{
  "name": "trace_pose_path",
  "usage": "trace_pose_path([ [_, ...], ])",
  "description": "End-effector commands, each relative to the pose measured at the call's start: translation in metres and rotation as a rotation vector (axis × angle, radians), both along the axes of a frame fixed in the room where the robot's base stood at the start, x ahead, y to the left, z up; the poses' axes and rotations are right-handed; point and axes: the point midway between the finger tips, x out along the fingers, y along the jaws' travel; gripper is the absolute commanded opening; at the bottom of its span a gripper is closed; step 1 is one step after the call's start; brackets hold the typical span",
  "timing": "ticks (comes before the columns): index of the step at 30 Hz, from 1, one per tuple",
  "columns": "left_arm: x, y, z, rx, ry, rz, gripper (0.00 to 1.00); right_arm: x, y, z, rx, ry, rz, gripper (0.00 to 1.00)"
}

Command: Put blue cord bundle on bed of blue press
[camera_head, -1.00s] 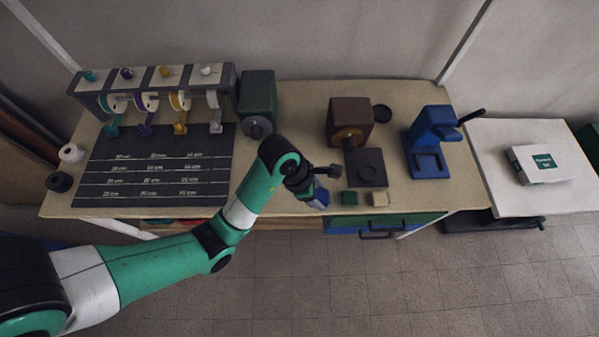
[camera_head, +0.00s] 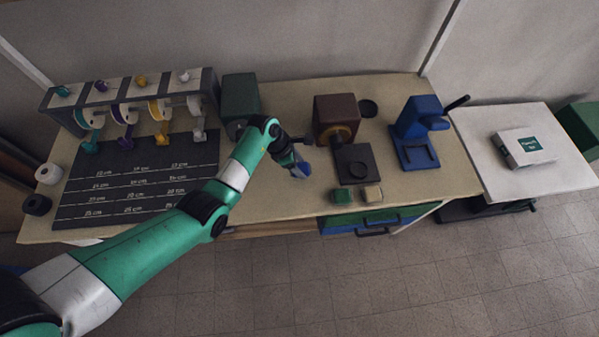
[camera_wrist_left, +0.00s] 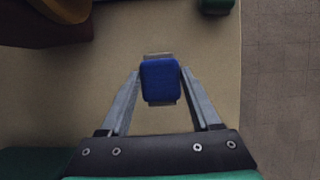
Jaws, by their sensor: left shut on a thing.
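The blue cord bundle (camera_wrist_left: 161,80) shows in the left wrist view as a small blue block between the fingertips. My left gripper (camera_head: 296,161) is shut on it and holds it over the middle of the bench; the height above the top cannot be told exactly. In the head view the bundle (camera_head: 303,170) hangs at the gripper's tip. The blue press (camera_head: 421,121) stands at the right of the bench with its lever out to the right. Its bed (camera_head: 418,157) is low at the front and looks bare. My right gripper is not in view.
A brown machine (camera_head: 336,117) with a dark plate (camera_head: 355,164) stands between my left gripper and the press. Green (camera_head: 341,195) and beige (camera_head: 371,193) blocks lie near the front edge. A green machine (camera_head: 240,97) and a spool rack (camera_head: 135,105) are at left. A white side table (camera_head: 495,170) is at right.

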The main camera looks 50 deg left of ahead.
Motion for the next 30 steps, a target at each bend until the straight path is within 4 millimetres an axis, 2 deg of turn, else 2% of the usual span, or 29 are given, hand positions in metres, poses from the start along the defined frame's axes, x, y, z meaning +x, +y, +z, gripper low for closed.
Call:
trace_pose_path([
  [2, 0.001, 0.001, 0.000, 0.000, -0.001, 0.000, 0.11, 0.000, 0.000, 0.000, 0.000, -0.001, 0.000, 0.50],
  [9, 0.001, 0.003, -0.034, 0.000, 0.002, 0.001, 0.11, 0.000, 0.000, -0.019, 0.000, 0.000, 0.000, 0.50],
  [20, 0.002, 0.003, -0.037, 0.000, 0.001, 0.000, 0.11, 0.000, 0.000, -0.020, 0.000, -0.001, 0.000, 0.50],
  [21, 0.002, 0.003, -0.037, 0.001, 0.001, 0.000, 0.67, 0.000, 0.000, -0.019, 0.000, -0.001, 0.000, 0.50],
  [25, 0.002, 0.003, -0.036, 0.001, 0.001, 0.000, 0.91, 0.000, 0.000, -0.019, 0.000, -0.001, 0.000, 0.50],
  [26, 0.002, 0.003, -0.036, 0.001, 0.001, 0.000, 0.94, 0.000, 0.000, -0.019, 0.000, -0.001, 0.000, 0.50],
  [30, 0.002, 0.003, -0.036, 0.001, 0.001, 0.000, 0.94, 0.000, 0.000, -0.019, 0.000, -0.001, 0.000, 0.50],
])
